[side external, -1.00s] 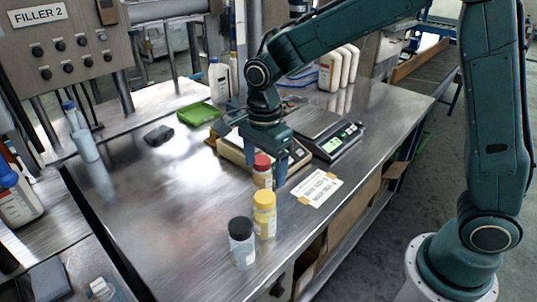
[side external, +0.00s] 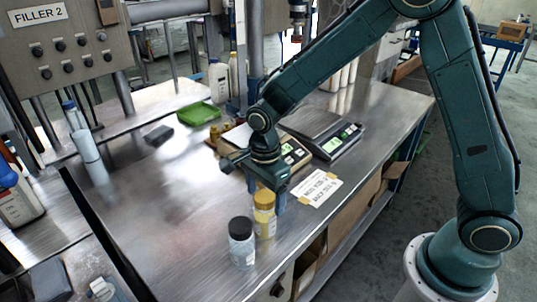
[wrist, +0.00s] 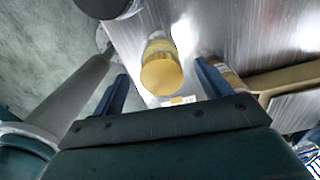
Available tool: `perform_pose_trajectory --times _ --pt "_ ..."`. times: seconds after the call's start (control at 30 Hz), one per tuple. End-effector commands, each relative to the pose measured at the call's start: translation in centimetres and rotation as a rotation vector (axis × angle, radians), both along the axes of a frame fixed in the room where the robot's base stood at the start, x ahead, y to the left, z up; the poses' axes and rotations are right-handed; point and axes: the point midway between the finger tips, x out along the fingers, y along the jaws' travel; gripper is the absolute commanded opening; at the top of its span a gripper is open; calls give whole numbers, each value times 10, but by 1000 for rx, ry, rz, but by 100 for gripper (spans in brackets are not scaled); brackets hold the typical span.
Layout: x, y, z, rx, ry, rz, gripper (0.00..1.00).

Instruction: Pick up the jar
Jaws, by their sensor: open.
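A jar with a yellow lid (side external: 264,202) stands upright on the steel table, with my gripper (side external: 267,197) just above and around its lid. In the wrist view the yellow lid (wrist: 161,75) lies between my two open fingers (wrist: 163,72), with a gap on each side. A clear jar with a black lid (side external: 241,243) stands just in front of it; part of it shows at the top of the wrist view (wrist: 105,7). The red-lidded jar is hidden behind my gripper in the side view; a jar with a reddish label (wrist: 228,76) shows beside the right finger.
Two scales stand behind my gripper; the right one (side external: 334,146) has a lit display. A paper label (side external: 317,187) lies at the table's right edge. A green tray (side external: 198,113) and a dark block (side external: 159,135) lie farther back. The table's left middle is clear.

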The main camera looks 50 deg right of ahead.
Motion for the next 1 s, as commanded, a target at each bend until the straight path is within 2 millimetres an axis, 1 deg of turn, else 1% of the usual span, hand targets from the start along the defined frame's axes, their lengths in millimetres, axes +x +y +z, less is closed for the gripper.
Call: perform_pose_trajectory --times 0.27,0.37,0.6,0.73,0.83,1.0 --pt "0 0 -4 -1 2 0 77" --pt "0 0 -12 -1 3 0 77" --pt "1 -1 -38 -1 4 0 77" --pt "1 -1 -48 -1 2 0 77" --pt "1 -1 -52 -1 2 0 77" --pt "1 -1 -52 0 1 0 77"
